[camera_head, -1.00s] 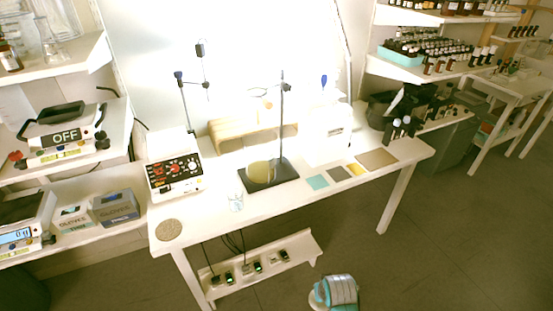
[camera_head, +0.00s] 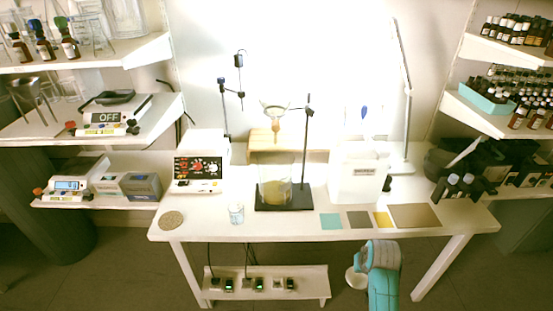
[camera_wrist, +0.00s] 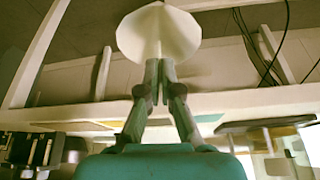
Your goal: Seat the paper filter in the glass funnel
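The white cone-shaped paper filter (camera_wrist: 158,33) is held at the tips of my gripper (camera_wrist: 159,70) in the wrist view. The fingers are closed together on it. In the head view the filter (camera_head: 355,279) shows as a small pale shape beside my gripper, low in front of the table and apart from the funnel. The glass funnel (camera_head: 274,110) sits in a ring on the stand, above a beaker of yellowish liquid (camera_head: 275,191). The stand's black base (camera_head: 297,201) rests on the table.
The white table (camera_head: 265,225) has a control box (camera_head: 197,174) on the left and a white container (camera_head: 357,175) right of the stand. A small glass (camera_head: 236,213) stands at the front. Coloured squares and a brown mat (camera_head: 414,216) lie at the front right. The stand's rod (camera_head: 308,140) rises beside the funnel.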

